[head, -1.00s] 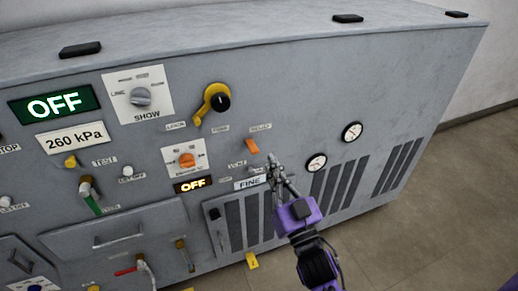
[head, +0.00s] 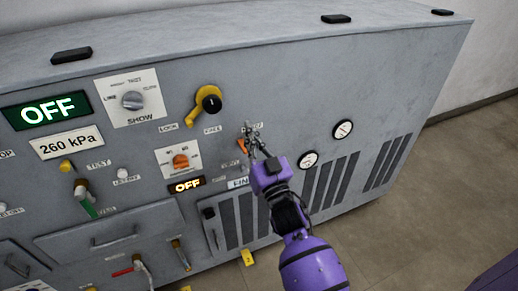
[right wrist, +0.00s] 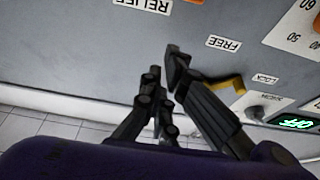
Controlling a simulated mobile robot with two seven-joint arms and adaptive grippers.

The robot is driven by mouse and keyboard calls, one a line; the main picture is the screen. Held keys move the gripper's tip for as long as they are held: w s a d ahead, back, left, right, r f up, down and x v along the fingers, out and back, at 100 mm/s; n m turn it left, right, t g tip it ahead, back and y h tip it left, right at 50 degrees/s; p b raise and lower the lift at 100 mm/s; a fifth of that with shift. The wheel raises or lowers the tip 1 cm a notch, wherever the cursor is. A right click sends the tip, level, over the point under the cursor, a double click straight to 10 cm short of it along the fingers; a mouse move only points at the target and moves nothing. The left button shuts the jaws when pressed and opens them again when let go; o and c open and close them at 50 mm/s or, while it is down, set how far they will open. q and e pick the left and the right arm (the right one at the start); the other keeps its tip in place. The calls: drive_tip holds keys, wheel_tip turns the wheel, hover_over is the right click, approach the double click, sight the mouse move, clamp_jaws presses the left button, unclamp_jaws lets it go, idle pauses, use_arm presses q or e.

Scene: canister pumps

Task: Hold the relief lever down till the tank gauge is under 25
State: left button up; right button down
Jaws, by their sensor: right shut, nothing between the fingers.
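The orange relief lever (head: 241,145) is on the grey panel, partly hidden behind my right gripper (head: 251,131). My right gripper is shut and empty, its tips over the upper part of the lever in the head view; I cannot tell whether they touch it. In the right wrist view the shut fingers (right wrist: 164,68) are below the upside-down RELIEF label (right wrist: 143,4). A sign reads 260 kPa (head: 67,142). Two round dials, a lower one (head: 308,159) and an upper one (head: 343,129), are too small to read. My left gripper is not in view.
A yellow handle with a black hub (head: 208,102) is left of my right gripper. An orange knob (head: 180,161) sits above a small OFF display (head: 186,186). A green OFF display (head: 46,109) is at the far left. Vent slots fill the lower panel.

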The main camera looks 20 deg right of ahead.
sight(244, 146)
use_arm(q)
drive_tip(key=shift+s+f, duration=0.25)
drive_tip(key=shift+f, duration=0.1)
use_arm(e)
wheel_tip(244, 146, down, 4)
drive_tip(key=shift+s+f, duration=0.1)
drive_tip(key=shift+s, duration=0.05)
use_arm(q)
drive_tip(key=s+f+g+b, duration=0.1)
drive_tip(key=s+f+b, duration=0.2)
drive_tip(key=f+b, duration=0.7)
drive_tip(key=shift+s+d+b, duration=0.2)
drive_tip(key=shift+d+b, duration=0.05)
drive_tip(key=shift+b, duration=0.8)
use_arm(e)
drive_tip(key=f+t, duration=0.1)
drive_tip(key=t, duration=0.1)
drive_tip(key=f+t, duration=0.1)
drive_tip(key=f, duration=0.1)
drive_tip(key=shift+s+f+t, duration=0.15)
drive_tip(key=shift+s+t, duration=0.25)
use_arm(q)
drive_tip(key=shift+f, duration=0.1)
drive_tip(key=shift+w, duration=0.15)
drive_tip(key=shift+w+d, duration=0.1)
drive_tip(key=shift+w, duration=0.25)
